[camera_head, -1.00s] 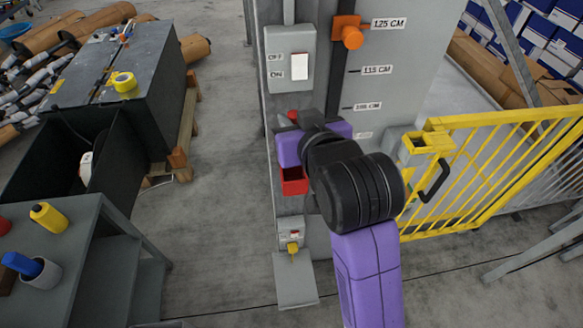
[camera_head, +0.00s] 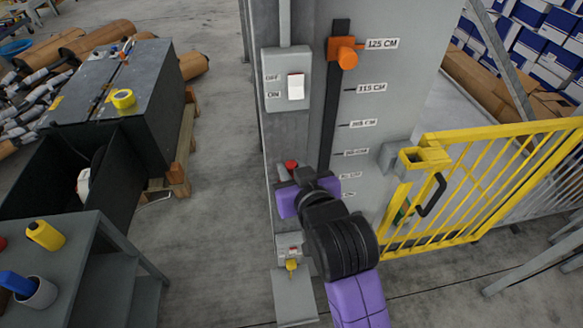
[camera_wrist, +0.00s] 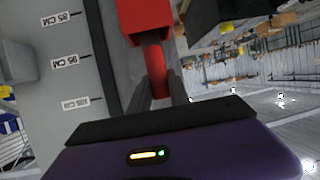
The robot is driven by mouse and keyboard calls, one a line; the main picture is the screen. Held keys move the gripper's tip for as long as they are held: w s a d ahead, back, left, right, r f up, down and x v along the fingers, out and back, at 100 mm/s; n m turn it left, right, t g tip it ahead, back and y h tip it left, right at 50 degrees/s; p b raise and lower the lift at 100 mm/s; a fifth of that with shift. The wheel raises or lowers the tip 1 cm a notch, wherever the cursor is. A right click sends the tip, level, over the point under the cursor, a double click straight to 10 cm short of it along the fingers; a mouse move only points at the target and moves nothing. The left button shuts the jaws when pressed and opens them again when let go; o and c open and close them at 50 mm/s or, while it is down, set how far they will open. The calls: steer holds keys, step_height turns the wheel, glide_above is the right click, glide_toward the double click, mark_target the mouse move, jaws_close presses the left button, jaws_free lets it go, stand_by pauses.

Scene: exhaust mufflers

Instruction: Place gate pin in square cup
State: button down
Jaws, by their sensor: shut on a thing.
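A red cylinder, which I take for the gate pin (camera_wrist: 156,72), is between my gripper's fingers in the wrist view. Its red end (camera_head: 291,164) shows above my gripper in the head view. My gripper (camera_head: 306,186) is shut on it, in front of the grey post. A red square box, apparently the square cup (camera_wrist: 146,16), lies at the top of the wrist view, in line with the pin. The pin meets the box's edge in that picture; I cannot tell whether its end is inside. The box is hidden behind my gripper in the head view.
The grey post (camera_head: 385,110) carries height labels, an orange slider knob (camera_head: 346,56) and a switch (camera_head: 296,87). A small box with a yellow part (camera_head: 291,265) is below my gripper. A yellow gate (camera_head: 470,190) stands right.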

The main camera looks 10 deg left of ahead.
steer(key=c, duration=1.2)
jaws_free()
steer(key=shift+f, duration=0.1)
steer(key=shift+c, duration=0.2)
steer(key=v, duration=1.2)
steer(key=shift+b, duration=0.35)
